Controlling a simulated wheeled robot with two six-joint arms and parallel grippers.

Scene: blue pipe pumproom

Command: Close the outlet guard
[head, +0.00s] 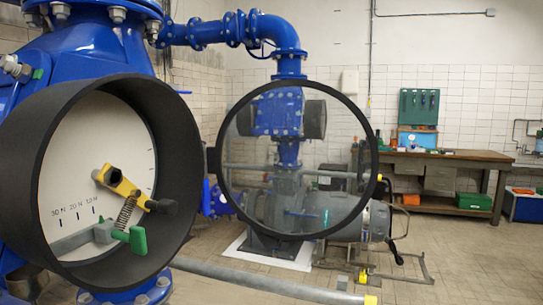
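The outlet guard looks to be the round clear cover with a dark rim (374,160). It stands swung open to the right of the black cylindrical housing (182,150), joined or nearly joined to it at a small block on the rim's left side. The housing's front is open, showing a white dial (85,135) with printed marks. In front of the dial are a yellow lever (122,187), a spring (124,215) and a green tab (137,239). Neither of my grippers shows in the head view.
Blue pipework (275,30) and a grey motor (372,222) stand behind the guard. A grey pipe with a yellow end (270,284) runs low across the front. A workbench (440,165) stands at the back right. The floor at the lower right is clear.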

